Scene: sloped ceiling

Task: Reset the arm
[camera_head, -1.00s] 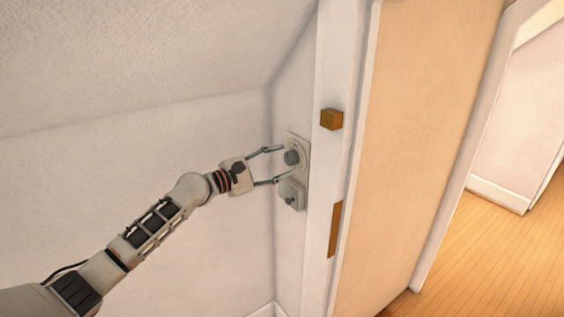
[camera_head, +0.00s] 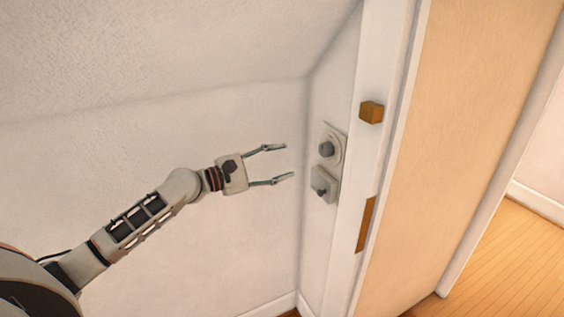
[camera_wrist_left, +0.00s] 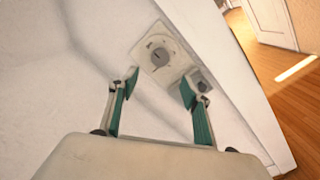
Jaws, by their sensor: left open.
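My left gripper (camera_head: 289,162) is open and empty, its two fingers apart and pointing right toward the wall. It also shows in the left wrist view (camera_wrist_left: 159,88), with green pads on the fingers. A round grey knob (camera_head: 327,149) on a pale plate is on the narrow wall to the right of the fingertips, apart from them. The knob also shows in the left wrist view (camera_wrist_left: 158,56), beyond the fingertips. A second, smaller switch plate (camera_head: 322,185) is just below the knob. My right gripper is in neither view.
A white door frame (camera_head: 371,60) carries a wooden block (camera_head: 371,112) and a brown strip (camera_head: 365,224). A beige panel (camera_head: 465,130) stands right of it. Wooden floor (camera_head: 500,265) shows at the lower right. The sloped ceiling (camera_head: 160,50) is above the arm.

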